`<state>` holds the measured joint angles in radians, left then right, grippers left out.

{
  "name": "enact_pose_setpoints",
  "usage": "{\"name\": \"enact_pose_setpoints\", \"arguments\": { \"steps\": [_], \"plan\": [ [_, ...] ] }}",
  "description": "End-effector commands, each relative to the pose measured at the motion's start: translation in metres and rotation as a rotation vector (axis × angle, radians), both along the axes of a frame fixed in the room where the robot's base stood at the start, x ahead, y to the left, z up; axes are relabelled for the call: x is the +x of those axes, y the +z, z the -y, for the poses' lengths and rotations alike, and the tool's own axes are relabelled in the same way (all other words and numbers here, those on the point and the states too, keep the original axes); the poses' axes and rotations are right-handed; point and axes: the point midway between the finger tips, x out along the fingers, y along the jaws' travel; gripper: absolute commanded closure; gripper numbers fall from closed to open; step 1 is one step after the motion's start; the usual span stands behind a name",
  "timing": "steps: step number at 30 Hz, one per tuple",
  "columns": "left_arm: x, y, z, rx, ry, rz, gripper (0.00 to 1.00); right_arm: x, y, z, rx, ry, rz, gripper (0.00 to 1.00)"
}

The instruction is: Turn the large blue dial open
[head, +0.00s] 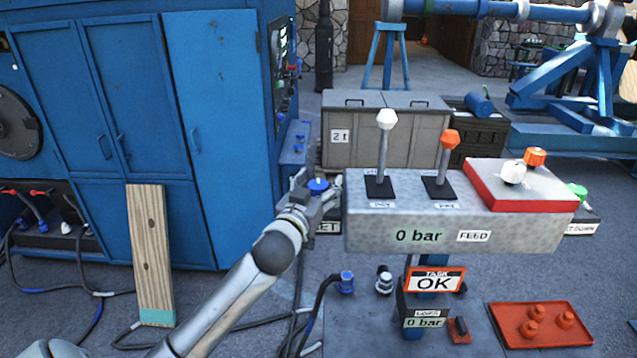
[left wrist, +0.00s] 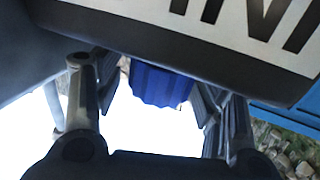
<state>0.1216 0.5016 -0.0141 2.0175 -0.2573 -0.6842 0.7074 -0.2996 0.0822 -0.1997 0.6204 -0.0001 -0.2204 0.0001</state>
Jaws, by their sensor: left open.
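The blue dial (head: 318,185) shows at the left end of the grey control box (head: 420,237), beside my left gripper. In the left wrist view the ribbed blue dial (left wrist: 160,86) lies between the two fingers, below a dark edge with a white lettered label (left wrist: 265,30). My left gripper (head: 317,196) is open around the dial; its fingers (left wrist: 158,100) stand on both sides with small gaps showing. Whether any finger touches the dial cannot be told. The dial's turn position cannot be read. My right gripper is not in view.
The control box carries a white lever (head: 385,150), an orange lever (head: 448,158) and a red-edged panel (head: 522,190). A blue cabinet (head: 220,120) stands left, with a leaning wooden plank (head: 151,250). Hoses lie on the floor.

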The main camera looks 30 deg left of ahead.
Motion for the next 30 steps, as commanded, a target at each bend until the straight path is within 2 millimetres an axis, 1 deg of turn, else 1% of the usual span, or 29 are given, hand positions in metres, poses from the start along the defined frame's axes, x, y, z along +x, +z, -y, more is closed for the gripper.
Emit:
{"name": "enact_pose_setpoints", "arguments": {
  "steps": [7, 8, 18, 19, 25, 30],
  "plan": [
    [0.0009, 0.0001, -0.0001, 0.000, 0.000, 0.001, 0.36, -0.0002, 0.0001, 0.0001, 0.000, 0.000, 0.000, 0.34],
    [0.0009, 0.0001, -0.0001, 0.000, 0.000, 0.001, 0.37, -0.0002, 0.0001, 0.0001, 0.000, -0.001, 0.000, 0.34],
    [0.0007, 0.0000, -0.0002, 0.000, 0.000, 0.000, 0.81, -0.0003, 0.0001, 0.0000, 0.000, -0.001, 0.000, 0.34],
    [0.0007, 0.0000, -0.0002, 0.000, 0.000, 0.000, 0.83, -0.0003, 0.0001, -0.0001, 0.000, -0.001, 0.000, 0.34],
    [0.0005, 0.0005, -0.0006, 0.001, -0.014, 0.000, 0.83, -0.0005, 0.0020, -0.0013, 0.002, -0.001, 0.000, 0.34],
    [0.0005, 0.0020, -0.0013, 0.003, -0.072, -0.001, 0.83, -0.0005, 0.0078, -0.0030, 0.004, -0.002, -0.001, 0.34]
  ]
}}
